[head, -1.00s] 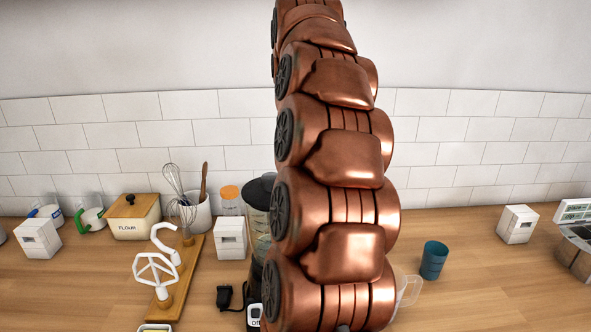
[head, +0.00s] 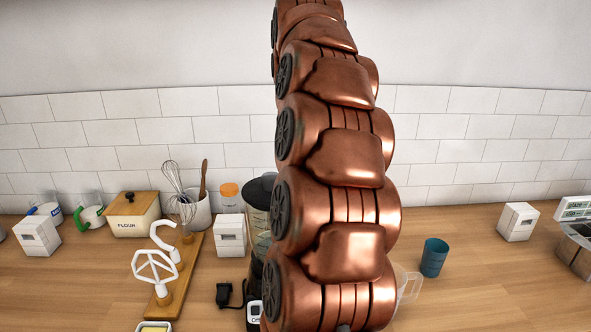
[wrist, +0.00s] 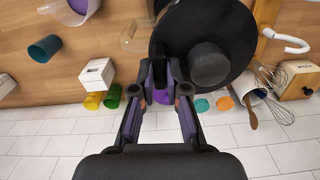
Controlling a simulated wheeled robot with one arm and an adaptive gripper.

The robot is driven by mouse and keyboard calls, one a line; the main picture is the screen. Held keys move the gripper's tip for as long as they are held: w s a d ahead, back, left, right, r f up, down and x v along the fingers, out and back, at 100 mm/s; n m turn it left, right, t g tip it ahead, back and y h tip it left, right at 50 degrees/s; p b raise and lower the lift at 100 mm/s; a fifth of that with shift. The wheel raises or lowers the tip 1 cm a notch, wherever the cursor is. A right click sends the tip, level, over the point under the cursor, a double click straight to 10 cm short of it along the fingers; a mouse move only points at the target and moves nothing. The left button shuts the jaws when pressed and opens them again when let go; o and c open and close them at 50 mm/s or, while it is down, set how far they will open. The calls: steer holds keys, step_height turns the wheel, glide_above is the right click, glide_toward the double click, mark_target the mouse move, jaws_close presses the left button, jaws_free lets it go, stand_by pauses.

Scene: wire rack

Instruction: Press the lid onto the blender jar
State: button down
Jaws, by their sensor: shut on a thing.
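The blender jar (head: 258,221) stands left of my arm in the head view, which hides much of it. A dark lid (head: 260,188) shows at its top; its seating is unclear. In the wrist view the round black lid (wrist: 228,32), with its central knob, fills the upper middle. My gripper (wrist: 161,82) reaches to the lid's left edge, beside the knob. Its right finger overlaps the rim in the picture; contact is unclear. The head view hides the gripper behind my arm.
A blue cup (head: 434,257) stands right of my arm, near a clear handled vessel (head: 409,286). A black plug (head: 224,294) lies left of the blender. White mixer attachments (head: 158,268) stand on a wooden board. The right-hand counter has free room.

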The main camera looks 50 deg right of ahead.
steer(key=shift+f, duration=0.25)
steer(key=c, duration=1.1)
jaws_free()
steer(key=shift+o, duration=0.4)
steer(key=shift+o, duration=1.2)
steer(key=shift+r, duration=0.1)
